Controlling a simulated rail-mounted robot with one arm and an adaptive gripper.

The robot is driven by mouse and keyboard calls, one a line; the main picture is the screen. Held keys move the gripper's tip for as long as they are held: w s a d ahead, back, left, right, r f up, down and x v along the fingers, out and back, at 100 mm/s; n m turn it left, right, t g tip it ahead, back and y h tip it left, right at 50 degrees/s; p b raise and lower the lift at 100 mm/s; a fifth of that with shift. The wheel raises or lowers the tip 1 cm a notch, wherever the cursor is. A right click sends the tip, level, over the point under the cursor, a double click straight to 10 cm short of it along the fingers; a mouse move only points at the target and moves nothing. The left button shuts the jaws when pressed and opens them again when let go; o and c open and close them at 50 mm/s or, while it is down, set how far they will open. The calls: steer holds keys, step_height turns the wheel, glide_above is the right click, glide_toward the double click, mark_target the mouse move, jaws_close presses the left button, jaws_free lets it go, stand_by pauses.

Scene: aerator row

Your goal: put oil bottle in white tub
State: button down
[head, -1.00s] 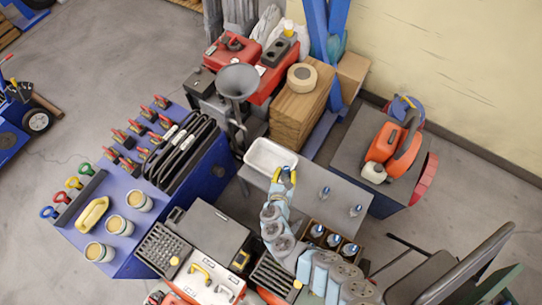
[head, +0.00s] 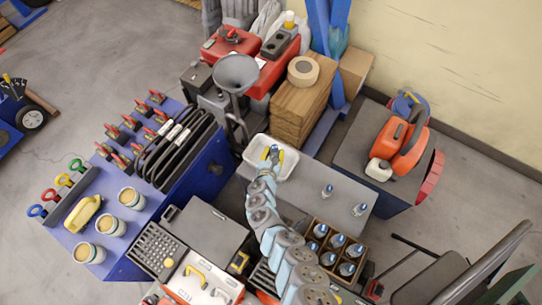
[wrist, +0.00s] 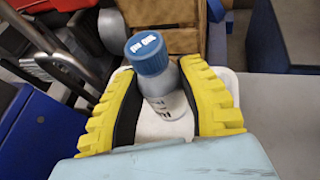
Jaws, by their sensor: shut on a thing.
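The oil bottle (wrist: 152,68) has a blue cap and a grey body with a pale label. It stands between the two yellow fingers of my gripper (wrist: 160,100) in the wrist view, and the gripper is shut on it. In the head view my gripper (head: 272,154) is over the white tub (head: 291,163), a shallow rectangular tub at the left end of the grey bench. The tub's white rim (wrist: 230,85) shows behind and beside the fingers in the wrist view. I cannot tell whether the bottle's base touches the tub floor; its lower part is partly hidden.
Two more blue-capped bottles (head: 327,191) stand on the grey bench (head: 310,178) right of the tub. A wooden crate (head: 322,264) holds several bottles. A grey funnel (head: 236,75) and stacked wood (head: 300,105) stand behind the tub. A blue cart (head: 213,165) is at left.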

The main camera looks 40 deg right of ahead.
mark_target(271, 151)
steer(key=shift+w+d+f+b, duration=0.2)
steer(key=shift+w+f+b, duration=0.35)
steer(key=shift+f+b, duration=0.7)
steer(key=shift+w+d+f+b, duration=0.15)
steer(key=shift+w+f+b, duration=0.35)
steer(key=shift+f+b, duration=0.7)
steer(key=shift+w+d+f+b, duration=0.2)
steer(key=shift+w+f+b, duration=0.35)
steer(key=shift+f+b, duration=0.65)
steer(key=shift+f+b, duration=0.3)
steer(key=shift+b, duration=0.2)
steer(key=shift+f, duration=0.25)
steer(key=c, duration=0.7)
jaws_free()
steer(key=shift+r, duration=0.1)
